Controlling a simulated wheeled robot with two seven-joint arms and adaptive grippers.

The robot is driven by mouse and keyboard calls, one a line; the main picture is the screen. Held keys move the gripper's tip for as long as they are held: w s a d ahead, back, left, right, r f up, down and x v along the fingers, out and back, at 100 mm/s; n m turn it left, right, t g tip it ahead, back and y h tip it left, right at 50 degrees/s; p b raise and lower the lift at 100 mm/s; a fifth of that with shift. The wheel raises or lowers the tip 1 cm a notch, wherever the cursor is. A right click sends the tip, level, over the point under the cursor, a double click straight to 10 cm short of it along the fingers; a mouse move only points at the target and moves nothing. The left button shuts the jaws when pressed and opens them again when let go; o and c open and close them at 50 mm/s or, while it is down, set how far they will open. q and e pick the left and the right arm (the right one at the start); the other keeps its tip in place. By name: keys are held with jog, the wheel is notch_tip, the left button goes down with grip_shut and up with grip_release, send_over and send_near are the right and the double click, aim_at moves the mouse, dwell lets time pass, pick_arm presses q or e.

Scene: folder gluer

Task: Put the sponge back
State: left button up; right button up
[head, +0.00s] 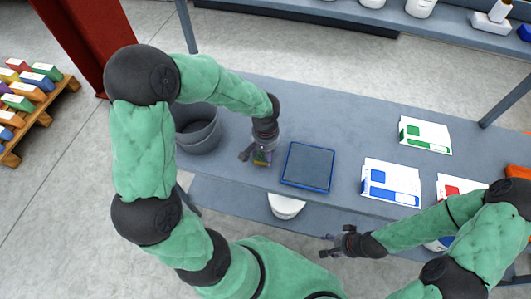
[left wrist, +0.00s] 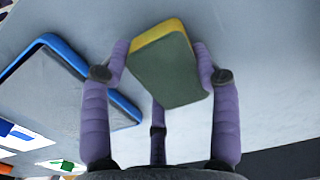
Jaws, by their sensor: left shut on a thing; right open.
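The sponge (left wrist: 166,68) is a small block with a dark green face and a yellow side. My left gripper (left wrist: 163,65) is shut on it, with purple fingers at both of its sides. In the head view the sponge (head: 262,158) shows only in part beneath my left gripper (head: 258,155), over the grey table between the bucket and the blue-rimmed tray. Whether the sponge touches the table is hard to tell. My right gripper (head: 338,244) is open and empty in front of the table's front edge.
A blue-rimmed tray (head: 307,165) lies right of the sponge. A dark grey bucket (head: 198,130) stands to its left. White cards with green (head: 425,134) and blue (head: 391,182) marks lie at the right. A white round container (head: 286,205) sits on the lower shelf.

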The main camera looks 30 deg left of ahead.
pick_arm(q)
jog(key=shift+f, duration=0.1)
jog(key=o, duration=1.1)
jog(key=shift+o, duration=0.2)
jog(key=shift+r, duration=0.2)
notch_tip(320, 180, up, 12)
jog(key=p, duration=0.4)
